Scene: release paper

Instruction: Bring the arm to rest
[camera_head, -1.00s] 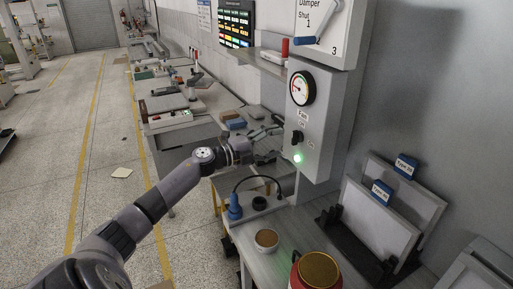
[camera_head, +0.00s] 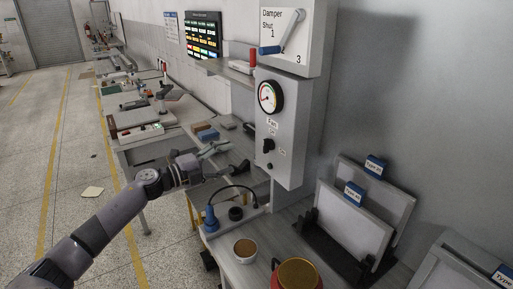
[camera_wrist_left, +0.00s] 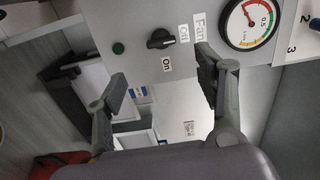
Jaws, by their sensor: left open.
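My left gripper (camera_head: 236,158) reaches in from the left in the head view, its fingers apart and empty, left of the grey fan control box (camera_head: 283,170). In the left wrist view the two spread fingers of the left gripper (camera_wrist_left: 160,78) show in front of the box, below the black fan switch (camera_wrist_left: 160,39). They appear clear of the switch. The switch also shows in the head view (camera_head: 267,146). My right gripper is out of view.
A round gauge (camera_head: 270,97) and a damper lever (camera_head: 293,32) are above the switch. Below the arm, the bench holds a blue plug with a cable (camera_head: 211,219), a brown-topped cup (camera_head: 245,250) and a red container (camera_head: 298,275). Framed panels (camera_head: 352,222) stand at right.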

